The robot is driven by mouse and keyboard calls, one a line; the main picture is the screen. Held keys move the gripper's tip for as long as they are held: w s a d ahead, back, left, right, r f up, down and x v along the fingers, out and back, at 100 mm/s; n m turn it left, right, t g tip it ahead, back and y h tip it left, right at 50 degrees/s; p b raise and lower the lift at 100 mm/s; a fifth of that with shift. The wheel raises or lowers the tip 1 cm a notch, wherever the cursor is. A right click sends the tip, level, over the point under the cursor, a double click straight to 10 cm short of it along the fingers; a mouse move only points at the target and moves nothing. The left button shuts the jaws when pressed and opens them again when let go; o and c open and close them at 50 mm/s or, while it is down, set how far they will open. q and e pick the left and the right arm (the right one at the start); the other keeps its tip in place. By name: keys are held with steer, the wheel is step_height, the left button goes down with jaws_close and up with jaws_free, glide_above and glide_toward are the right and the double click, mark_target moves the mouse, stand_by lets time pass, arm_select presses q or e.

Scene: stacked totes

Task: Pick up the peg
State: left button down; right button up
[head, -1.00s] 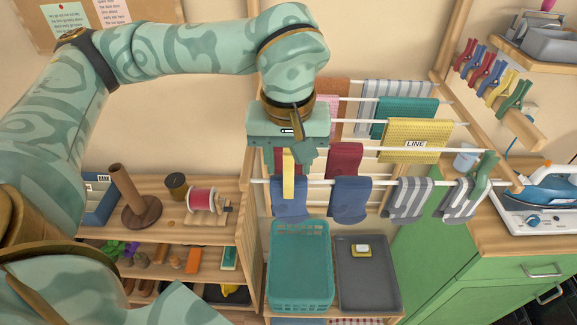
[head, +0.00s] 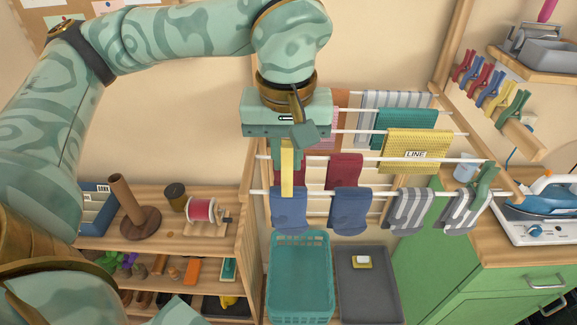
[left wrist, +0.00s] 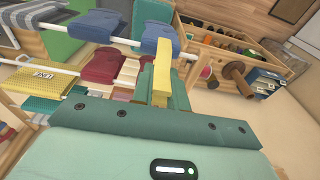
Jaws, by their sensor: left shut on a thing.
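My left gripper (head: 287,160) is shut on a yellow peg (head: 288,172), which hangs long and upright between its fingers. The peg's lower end shows in front of the drying rack, near the top of a blue sock (head: 289,212); I cannot tell whether they touch. In the left wrist view the yellow peg (left wrist: 162,72) stands out from the gripper, with a teal finger beside it. A green peg (head: 485,176) sits on the rack's front rod at the right. Several coloured pegs (head: 487,82) stand along a wooden rail. My right gripper is not in view.
A teal basket (head: 299,238) and a grey tray (head: 352,305) with a small yellow-and-white item stand below the rack. Rods (head: 375,190) carry socks and cloths. Shelves with a red spool (head: 201,209) are at left; an iron (head: 553,195) is on the right counter.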

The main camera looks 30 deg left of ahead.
arm_select(q)
steer(key=s+d+r+b, duration=0.1)
steer(key=s+d+r, duration=0.2)
steer(key=s+r, duration=0.6)
steer(key=s, duration=0.4)
steer(key=shift+d, duration=0.4)
steer(key=shift+w, duration=0.1)
